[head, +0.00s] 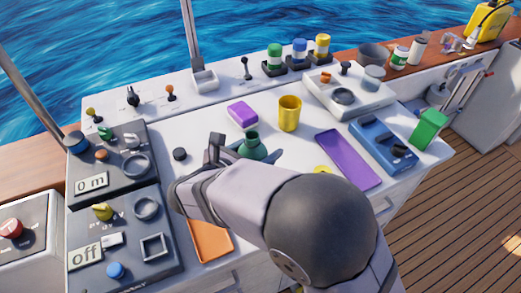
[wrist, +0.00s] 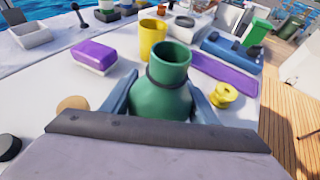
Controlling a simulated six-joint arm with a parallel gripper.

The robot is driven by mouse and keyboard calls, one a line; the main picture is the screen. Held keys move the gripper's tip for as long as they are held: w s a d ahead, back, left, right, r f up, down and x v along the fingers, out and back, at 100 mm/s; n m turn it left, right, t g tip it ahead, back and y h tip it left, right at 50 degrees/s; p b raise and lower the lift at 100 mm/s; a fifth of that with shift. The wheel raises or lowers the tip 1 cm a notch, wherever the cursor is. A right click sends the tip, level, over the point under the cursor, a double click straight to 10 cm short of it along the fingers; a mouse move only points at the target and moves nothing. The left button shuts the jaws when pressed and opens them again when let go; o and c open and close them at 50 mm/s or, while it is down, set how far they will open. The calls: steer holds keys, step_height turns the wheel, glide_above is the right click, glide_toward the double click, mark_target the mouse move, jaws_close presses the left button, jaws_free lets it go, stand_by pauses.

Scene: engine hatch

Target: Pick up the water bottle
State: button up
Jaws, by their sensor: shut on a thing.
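The water bottle (wrist: 163,92) is a green bottle with an open round neck and a dark ring below it. In the wrist view it sits upright between the two blue-grey fingers of my gripper (wrist: 161,103), which is shut on its body. In the head view only the top of the water bottle (head: 253,147) shows behind my arm. Its base is hidden, so I cannot tell whether it touches the counter.
A purple block (head: 242,113) and a yellow cup (head: 289,113) stand behind the bottle. To the right are a purple tray (head: 348,159), a blue device (head: 383,145) and a green box (head: 428,130). Control panels (head: 112,165) fill the left. An orange pad (head: 209,241) lies in front.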

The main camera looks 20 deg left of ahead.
step_height(320, 180, up, 10)
steer(key=shift+f, duration=0.25)
stand_by(0.8)
steer(key=shift+r, duration=0.2)
